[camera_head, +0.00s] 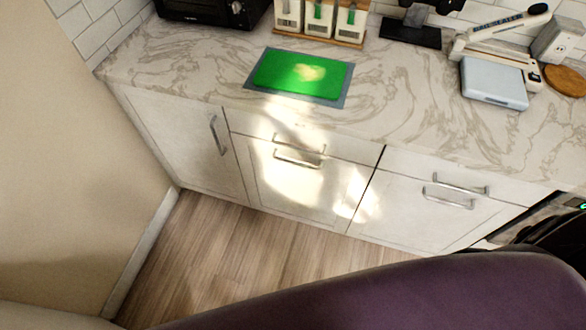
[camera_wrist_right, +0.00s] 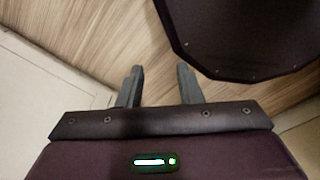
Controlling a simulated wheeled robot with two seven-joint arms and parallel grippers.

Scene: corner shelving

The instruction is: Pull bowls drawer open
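White drawer fronts run below the counter in the head view, and all look shut. The middle unit has an upper drawer (camera_head: 345,149) with a bar handle and a lower front (camera_head: 300,190) with a handle close beneath. The right unit likewise has an upper drawer (camera_head: 405,164) and a lower front (camera_head: 400,210). No label shows which one holds bowls. My right gripper (camera_wrist_right: 159,82) has its fingers apart over the floor in the wrist view, with nothing between them. Its fingertips are not visible in the head view. My left gripper is not in view.
A cabinet door (camera_head: 175,140) with an upright handle is at the left, beside a beige wall (camera_head: 70,150). The marble counter (camera_head: 400,100) carries a green board (camera_head: 290,75), containers and a pale blue box (camera_head: 494,82). Wooden floor (camera_head: 225,240) before the cabinets is clear.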

